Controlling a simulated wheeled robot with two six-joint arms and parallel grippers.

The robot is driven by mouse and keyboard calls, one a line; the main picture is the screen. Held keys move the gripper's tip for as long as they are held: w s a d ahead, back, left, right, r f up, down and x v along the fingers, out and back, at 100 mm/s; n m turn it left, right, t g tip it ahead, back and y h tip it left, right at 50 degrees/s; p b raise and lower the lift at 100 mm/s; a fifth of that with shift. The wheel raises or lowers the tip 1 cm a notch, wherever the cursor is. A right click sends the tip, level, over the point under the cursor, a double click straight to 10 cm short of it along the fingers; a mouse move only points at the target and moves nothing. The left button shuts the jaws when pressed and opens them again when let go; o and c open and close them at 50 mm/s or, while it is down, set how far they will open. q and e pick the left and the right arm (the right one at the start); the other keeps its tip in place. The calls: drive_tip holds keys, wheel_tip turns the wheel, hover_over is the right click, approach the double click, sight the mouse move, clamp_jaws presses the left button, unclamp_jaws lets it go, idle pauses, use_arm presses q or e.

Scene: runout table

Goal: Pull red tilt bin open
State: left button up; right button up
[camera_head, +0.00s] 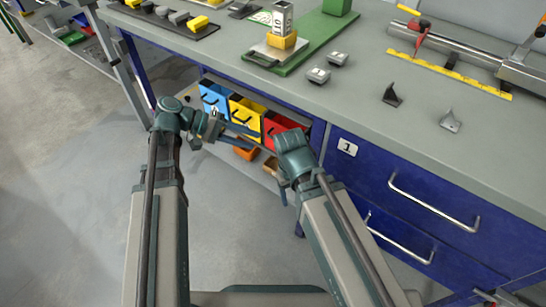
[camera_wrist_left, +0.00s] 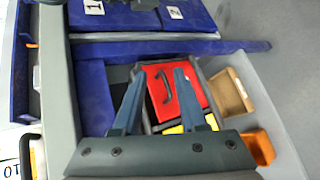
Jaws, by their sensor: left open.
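The red tilt bin (camera_head: 283,124) is the rightmost of three bins in a row under the worktop. Its dark handle shows on its red front (camera_wrist_left: 187,103) in the left wrist view. My left gripper (camera_head: 257,139) is open and reaches in from the left, low in front of the yellow and red bins. In the left wrist view its two fingers (camera_wrist_left: 158,72) are spread and empty, with the handle between them in the picture. I cannot tell whether either finger touches it. My right arm is beside the red bin in the head view; its gripper cannot be made out.
A yellow bin (camera_head: 246,113) and a blue bin (camera_head: 214,97) stand left of the red one. Orange (camera_head: 246,152) and tan (camera_wrist_left: 231,92) boxes lie on the shelf below. A blue drawer cabinet (camera_head: 362,172) stands at the right. The floor at left is clear.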

sight(273, 139)
use_arm(q)
drive_tip(key=w+a+f+n+t+h+b, duration=0.1)
drive_tip(key=w+a+f+h+b, duration=0.1)
drive_tip(key=a+b, duration=0.15)
drive_tip(key=w+a+f+t+h+b, duration=0.1)
drive_tip(key=w+a+f+h+b, duration=0.15)
drive_tip(key=b, duration=0.25)
drive_tip(key=shift+y, duration=0.45)
drive_tip(key=d, duration=0.4)
drive_tip(key=d+f+b, duration=0.1)
drive_tip(key=d, duration=0.4)
drive_tip(key=w+d, duration=0.1)
drive_tip(key=d, duration=0.3)
drive_tip(key=shift+d+f+b, duration=0.15)
drive_tip(key=shift+b, duration=0.25)
use_arm(e)
wheel_tip(273, 139, down, 13)
drive_tip(key=shift+r, duration=0.15)
use_arm(q)
drive_tip(key=shift+c, duration=0.2)
clamp_jaws()
